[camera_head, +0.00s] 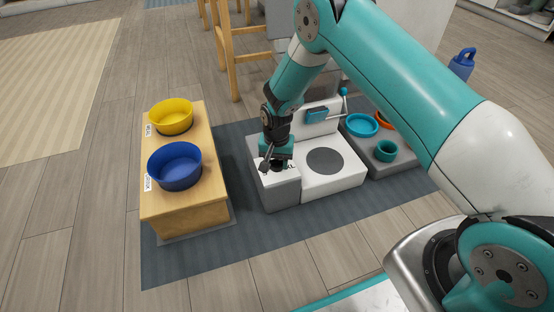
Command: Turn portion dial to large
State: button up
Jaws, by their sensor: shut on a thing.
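My gripper (274,164) points down over the left, grey-sided part of a white pet feeder unit (333,182). It is shut on a small dark knob, which I take to be the portion dial (277,167), on that part's top. The fingers cover most of the dial, so its pointer cannot be read. Small dark lettering shows on the white top beside it, too small to read. A dark round disc (325,161) lies on the unit's top to the right.
A wooden stand (190,208) at left holds a yellow bowl (171,116) and a blue bowl (175,165). A grey tray (400,162) at right holds a light-blue dish (362,125) and a teal cup (387,151). The dark mat (250,240) in front is clear.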

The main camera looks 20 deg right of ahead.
aim_at(277, 160)
jog(key=n+p, duration=0.2)
jog(key=p, duration=0.1)
jog(key=shift+r+n, duration=0.2)
jog(key=shift+n, duration=0.2)
jog(key=n+p, duration=0.2)
jog(key=n, duration=0.1)
jog(key=shift+n+p, duration=0.3)
jog(key=shift+p, duration=0.05)
jog(key=n+p, duration=0.2)
jog(key=n, duration=0.4)
jog(key=shift+f+p, duration=0.2)
jog(key=shift+p, duration=0.2)
jog(key=shift+n, duration=0.4)
jog(key=o, duration=0.9)
notch_tip(277, 160, up, 17)
jog(key=p, duration=0.7)
jog(key=shift+r+p, duration=0.2)
jog(key=shift+p, duration=0.15)
